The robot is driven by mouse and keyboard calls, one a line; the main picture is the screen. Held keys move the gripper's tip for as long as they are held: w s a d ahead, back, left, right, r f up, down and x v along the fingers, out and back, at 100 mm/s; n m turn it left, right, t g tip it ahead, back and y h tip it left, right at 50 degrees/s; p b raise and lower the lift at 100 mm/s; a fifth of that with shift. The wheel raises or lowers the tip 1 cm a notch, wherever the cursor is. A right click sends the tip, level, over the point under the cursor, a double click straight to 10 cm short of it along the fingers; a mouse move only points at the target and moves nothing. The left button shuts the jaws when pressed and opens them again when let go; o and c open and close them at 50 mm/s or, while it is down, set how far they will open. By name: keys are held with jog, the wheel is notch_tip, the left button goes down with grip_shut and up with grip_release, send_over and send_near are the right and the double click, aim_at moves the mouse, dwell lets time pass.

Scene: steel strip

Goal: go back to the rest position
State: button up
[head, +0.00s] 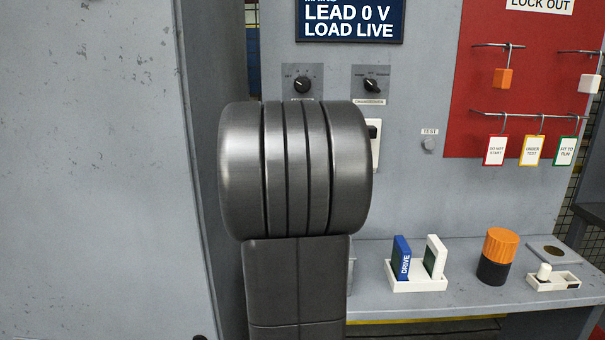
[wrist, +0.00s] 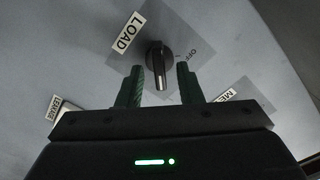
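My gripper (wrist: 160,76) shows in the wrist view with its two dark green fingers apart and nothing between them in its grip. A black rotary knob (wrist: 159,62) on a grey plate sits just beyond the fingertips. A "LOAD" label (wrist: 126,33) is up and left of the knob, and part of an "OFF" mark shows to its right. I cannot tell whether a finger touches the knob. In the head view my own dark arm fills the middle and hides the gripper.
The head view shows a panel with two knobs (head: 302,85) (head: 371,86) under a sign (head: 349,20) reading "LEAD 0 V LOAD LIVE". A red lockout board (head: 540,90) hangs right. A shelf (head: 400,302) holds a white rack (head: 418,284), an orange-and-black cylinder (head: 497,257) and a white tray (head: 553,284).

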jog(key=n+p, duration=0.1)
jog(key=n, duration=0.1)
jog(key=n+p, duration=0.1)
jog(key=n, duration=0.2)
jog(key=n+p, duration=0.1)
jog(key=n, duration=0.2)
jog(key=shift+w+a+r, duration=0.1)
jog(key=shift+w+a, duration=0.05)
jog(key=shift+w, duration=0.1)
